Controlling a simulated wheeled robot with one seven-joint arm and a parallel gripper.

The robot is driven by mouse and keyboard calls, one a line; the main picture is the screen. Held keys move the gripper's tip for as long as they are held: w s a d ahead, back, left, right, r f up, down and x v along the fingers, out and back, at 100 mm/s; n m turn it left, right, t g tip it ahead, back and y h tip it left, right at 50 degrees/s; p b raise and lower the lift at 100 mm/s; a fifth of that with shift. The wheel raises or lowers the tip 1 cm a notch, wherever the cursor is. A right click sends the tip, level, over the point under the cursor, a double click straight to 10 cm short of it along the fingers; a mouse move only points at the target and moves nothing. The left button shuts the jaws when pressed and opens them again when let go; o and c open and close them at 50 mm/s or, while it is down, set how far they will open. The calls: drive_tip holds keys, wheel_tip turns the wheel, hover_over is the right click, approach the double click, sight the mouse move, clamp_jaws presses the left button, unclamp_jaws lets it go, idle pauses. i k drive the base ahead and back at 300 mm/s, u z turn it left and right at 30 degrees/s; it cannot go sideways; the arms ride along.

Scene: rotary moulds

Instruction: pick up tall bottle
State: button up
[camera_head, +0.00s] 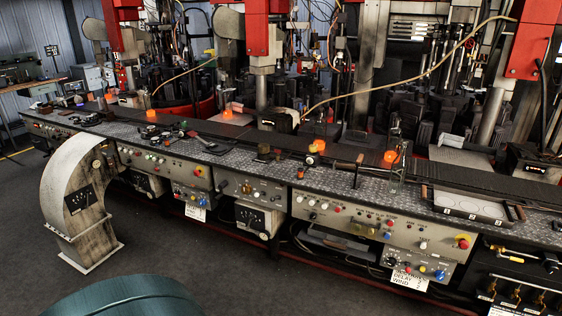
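A tall clear glass bottle (397,172) appears to stand upright on the metal-topped bench (425,194), right of the middle in the head view. It is see-through, and its outline is hard to make out against the dark machinery. A glowing orange piece (390,157) shows at or right beside it; I cannot tell whether it is behind the bottle. My gripper is not in view, and nothing is seen touching the bottle.
The long bench carries hand tools (205,141), other glowing orange pieces (228,114) and a flat plate (468,205). Control panels (375,230) line its front. Red machinery (265,25) stands behind. A curved grey pedestal (82,205) stands at left. Dark floor (190,245) lies open in front.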

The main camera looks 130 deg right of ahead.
sight(399, 167)
drive_tip(key=z, duration=5.05)
drive_tip(key=i, duration=2.05)
drive_tip(key=z, duration=0.85)
drive_tip(key=i, duration=0.65)
drive_tip(key=z, duration=0.45)
